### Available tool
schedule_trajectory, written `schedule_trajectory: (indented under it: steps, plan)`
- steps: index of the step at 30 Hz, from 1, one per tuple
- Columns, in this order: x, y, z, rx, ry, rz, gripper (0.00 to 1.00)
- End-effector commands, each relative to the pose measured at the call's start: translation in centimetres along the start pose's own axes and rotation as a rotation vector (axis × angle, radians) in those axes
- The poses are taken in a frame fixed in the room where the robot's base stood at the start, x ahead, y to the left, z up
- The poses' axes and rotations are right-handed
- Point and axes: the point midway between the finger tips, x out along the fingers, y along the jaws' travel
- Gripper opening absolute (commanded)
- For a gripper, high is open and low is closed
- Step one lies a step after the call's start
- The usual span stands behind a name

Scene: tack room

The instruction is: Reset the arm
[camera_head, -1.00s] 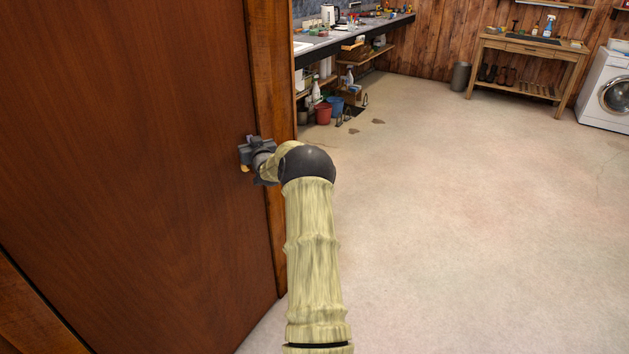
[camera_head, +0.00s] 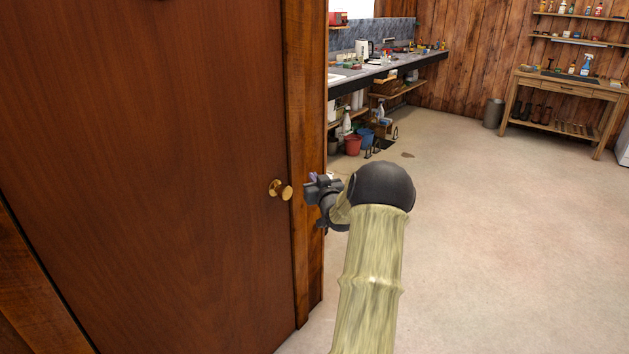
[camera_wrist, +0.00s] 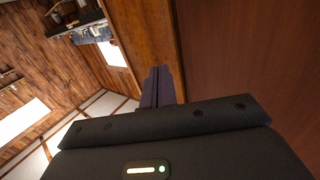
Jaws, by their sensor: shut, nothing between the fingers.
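My gripper (camera_head: 314,183) is at the right edge of the door frame in the head view, to the right of the brass door knob (camera_head: 281,190) and apart from it. In the wrist view my gripper's fingers (camera_wrist: 159,86) are together with nothing between them, in front of the wooden door frame (camera_wrist: 145,40). My arm reaches up from the bottom of the head view, bent at a dark rounded joint.
A brown wooden door (camera_head: 150,170) fills the left, closely beside my gripper. A long counter (camera_head: 385,70) runs along the back wall with buckets (camera_head: 353,145) beneath. A wooden workbench (camera_head: 565,90) stands back right. The pale floor (camera_head: 500,230) to the right is open.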

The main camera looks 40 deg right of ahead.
Motion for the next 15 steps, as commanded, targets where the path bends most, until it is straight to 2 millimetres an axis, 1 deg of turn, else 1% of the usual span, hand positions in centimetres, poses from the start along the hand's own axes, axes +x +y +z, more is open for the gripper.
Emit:
schedule_trajectory:
  steps: [13, 15]
  plan:
    - [0.07, -0.13, 0.03, 0.0, -0.001, -0.001, 0.0]
    - [0.07, -0.51, 0.03, -0.001, -0.007, -0.005, 0.0]
